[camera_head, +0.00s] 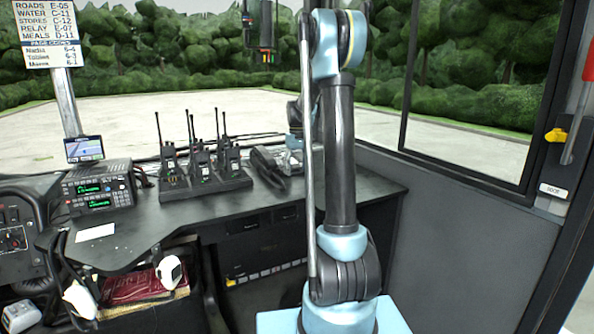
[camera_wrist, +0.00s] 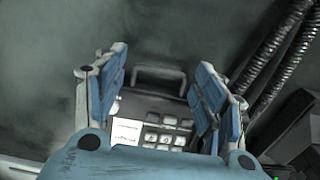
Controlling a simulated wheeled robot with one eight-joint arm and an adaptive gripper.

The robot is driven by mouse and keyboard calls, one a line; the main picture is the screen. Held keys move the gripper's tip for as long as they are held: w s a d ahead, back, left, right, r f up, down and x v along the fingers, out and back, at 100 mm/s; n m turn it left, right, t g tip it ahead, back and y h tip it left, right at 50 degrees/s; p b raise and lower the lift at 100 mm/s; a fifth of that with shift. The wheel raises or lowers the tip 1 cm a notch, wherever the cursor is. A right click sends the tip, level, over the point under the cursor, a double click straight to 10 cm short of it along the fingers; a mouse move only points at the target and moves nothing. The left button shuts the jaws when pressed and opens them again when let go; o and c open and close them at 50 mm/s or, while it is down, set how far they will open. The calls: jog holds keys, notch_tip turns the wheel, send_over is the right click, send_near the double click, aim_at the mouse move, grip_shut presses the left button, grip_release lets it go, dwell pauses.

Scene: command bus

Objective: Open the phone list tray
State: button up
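In the wrist view a dark phone (camera_wrist: 165,112) with a keypad of pale buttons (camera_wrist: 165,138) and a small white label (camera_wrist: 126,132) lies between my fingers. A dark loop-shaped pull (camera_wrist: 158,70) sticks out from its far edge, probably the phone list tray's handle; no pulled-out tray shows. My gripper (camera_wrist: 160,84) is open, its blue-padded fingers on either side of the pull, with nothing held. I cannot tell whether they touch it. In the head view the dark phone (camera_head: 268,166) is on the desk, and my arm mostly hides my gripper and that spot.
Coiled cords (camera_wrist: 272,55) run close to the right of my gripper. On the desk (camera_head: 240,203), several handheld radios stand in a charger (camera_head: 207,187) left of the phone. A radio unit (camera_head: 98,187) is farther left. The window (camera_head: 470,75) is beyond.

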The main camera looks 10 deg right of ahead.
jog(key=c, duration=1)
jog(key=s+d, duration=0.1)
jog(key=s, duration=0.2)
jog(key=s+d, duration=0.1)
jog(key=s, duration=0.2)
jog(key=s+d, duration=0.1)
jog(key=s, duration=0.2)
jog(key=shift+s+d, duration=0.1)
jog(key=o, duration=1.4)
jog(key=shift+r, duration=0.2)
notch_tip(320, 180, up, 12)
jog(key=shift+f, duration=0.25)
